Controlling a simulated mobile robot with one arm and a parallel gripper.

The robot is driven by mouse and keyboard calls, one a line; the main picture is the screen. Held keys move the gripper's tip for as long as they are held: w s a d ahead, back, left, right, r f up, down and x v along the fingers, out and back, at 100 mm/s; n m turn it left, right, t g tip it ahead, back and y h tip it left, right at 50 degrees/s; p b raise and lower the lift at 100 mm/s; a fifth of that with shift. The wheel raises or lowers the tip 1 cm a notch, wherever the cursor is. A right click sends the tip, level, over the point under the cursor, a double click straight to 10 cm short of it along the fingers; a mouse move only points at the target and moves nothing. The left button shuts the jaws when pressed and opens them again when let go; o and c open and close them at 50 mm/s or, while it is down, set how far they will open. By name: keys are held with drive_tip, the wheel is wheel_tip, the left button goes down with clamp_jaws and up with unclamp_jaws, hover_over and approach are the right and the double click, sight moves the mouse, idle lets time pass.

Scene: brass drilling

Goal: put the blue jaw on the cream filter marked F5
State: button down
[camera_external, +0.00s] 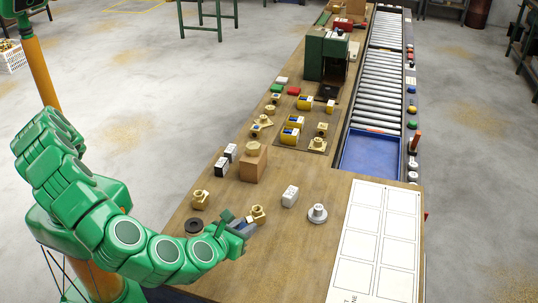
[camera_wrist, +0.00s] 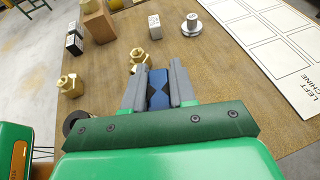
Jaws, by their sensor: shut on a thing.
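My gripper (camera_external: 248,226) is low over the near part of the bench. In the wrist view its two grey fingers (camera_wrist: 158,80) are shut on the blue jaw (camera_wrist: 157,92), a blue block with darker notched sides. A pale cream-white block (camera_external: 290,196) stands on the bench to the right of my gripper, apart from it; it also shows in the wrist view (camera_wrist: 154,27). It has small dark marks on its top that I cannot read. Two more blocks with white tops and dark sides (camera_external: 221,167) stand at the left edge; their marks are also unreadable.
A brass fitting (camera_external: 258,214) stands close beyond my fingers. A grey flanged part (camera_external: 317,213) is right of the white block. A brown wooden block (camera_external: 253,164) with a brass part stands farther back. A white marked sheet (camera_external: 375,245) covers the right; bare wood lies between.

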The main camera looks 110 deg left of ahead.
drive_tip(key=s, duration=0.1)
wheel_tip(320, 180, up, 2)
drive_tip(key=m+t, duration=0.2)
hover_over(199, 220)
drive_tip(key=shift+h, duration=0.3)
drive_tip(key=shift+d+f, duration=0.1)
drive_tip(key=shift+f, duration=3.7)
drive_tip(key=shift+f, duration=0.15)
drive_tip(key=c, duration=0.9)
unclamp_jaws()
